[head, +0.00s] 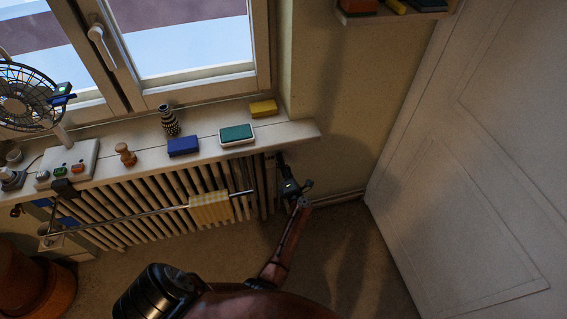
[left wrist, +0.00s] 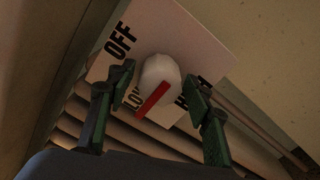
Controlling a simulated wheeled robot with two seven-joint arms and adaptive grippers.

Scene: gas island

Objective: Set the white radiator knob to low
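The white radiator knob (left wrist: 160,72) shows in the left wrist view, with a red stripe along its side. It sits on a white plate (left wrist: 195,45) lettered OFF, LOW and a partly hidden word starting with H. The stripe's lower end lies just right of LOW, between LOW and the H. My left gripper (left wrist: 161,76) is open, with one finger on each side of the knob and a visible gap to it. In the head view my left gripper (head: 288,187) is at the radiator's right end and hides the knob. My right gripper is not in view.
The radiator (head: 160,205) stands under a sill (head: 285,127) holding a green-topped box (head: 236,134), a blue block (head: 183,146) and a fan (head: 28,97). A rail with a yellow cloth (head: 210,207) runs along its front. A white door (head: 480,150) is at right.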

